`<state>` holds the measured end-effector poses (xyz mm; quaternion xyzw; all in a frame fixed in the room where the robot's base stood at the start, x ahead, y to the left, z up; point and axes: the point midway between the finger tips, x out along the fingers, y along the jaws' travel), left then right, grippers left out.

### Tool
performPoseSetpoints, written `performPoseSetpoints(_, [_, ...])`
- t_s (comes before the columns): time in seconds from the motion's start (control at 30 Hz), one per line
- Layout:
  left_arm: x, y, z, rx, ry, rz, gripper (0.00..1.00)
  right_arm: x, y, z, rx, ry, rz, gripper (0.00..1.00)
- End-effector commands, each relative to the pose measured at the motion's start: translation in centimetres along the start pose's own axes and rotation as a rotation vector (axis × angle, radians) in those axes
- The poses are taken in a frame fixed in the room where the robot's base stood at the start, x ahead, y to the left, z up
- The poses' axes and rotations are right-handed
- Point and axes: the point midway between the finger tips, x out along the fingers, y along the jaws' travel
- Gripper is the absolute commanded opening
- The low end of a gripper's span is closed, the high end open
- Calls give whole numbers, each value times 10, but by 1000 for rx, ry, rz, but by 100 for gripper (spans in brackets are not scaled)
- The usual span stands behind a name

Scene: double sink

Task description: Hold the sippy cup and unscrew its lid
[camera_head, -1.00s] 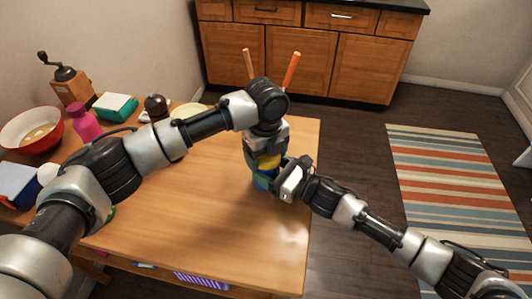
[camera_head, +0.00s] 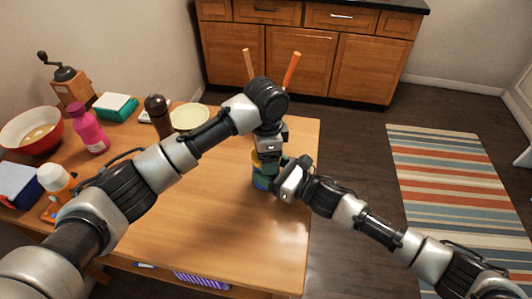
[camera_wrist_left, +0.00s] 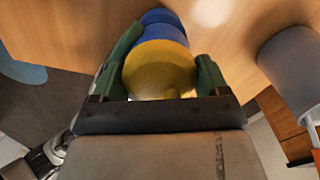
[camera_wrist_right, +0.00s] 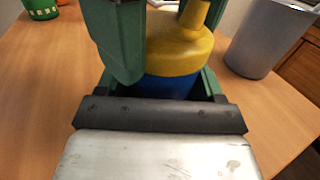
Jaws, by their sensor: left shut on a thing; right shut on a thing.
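The sippy cup has a blue body and a yellow lid. It stands upright near the right edge of the wooden table. My left gripper (camera_head: 266,158) points down from above, its green fingers on either side of the yellow lid (camera_wrist_left: 160,68) and shut on it. My right gripper (camera_head: 270,181) comes in from the right and is shut on the blue body (camera_wrist_right: 168,86), below the lid. The lid and its spout (camera_wrist_right: 194,14) show in the right wrist view. In the head view the grippers hide most of the cup.
A grey container (camera_wrist_right: 270,38) stands close to the cup; my left arm hides it in the head view. A pink bottle (camera_head: 88,131), red bowl (camera_head: 32,131), dark shaker (camera_head: 158,116) and pale plate (camera_head: 190,117) stand to the left. The front of the table (camera_head: 210,225) is clear.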

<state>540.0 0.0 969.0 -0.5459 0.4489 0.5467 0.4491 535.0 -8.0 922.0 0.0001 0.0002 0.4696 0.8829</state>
Motion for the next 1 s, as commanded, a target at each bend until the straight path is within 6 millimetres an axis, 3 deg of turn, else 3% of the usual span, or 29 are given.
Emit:
performPoseSetpoints(0.17, [-1,0,0,2,2,-1,46,0,1,0,0,1,1,2])
performPoseSetpoints(0.2, [-1,0,0,3,2,-1,78,0,1,-1,0,1,1,2])
performPoseSetpoints(0.37, [0,0,0,4,1,0,100,0,1,0,0,1,1,2])
performPoseSetpoints(0.67, [-4,2,-2,9,3,3,100,0,-1,0,0,2,-3,2])
performPoseSetpoints(1.0, [-43,1,-1,7,2,1,98,0,0,-1,0,2,-1,2])
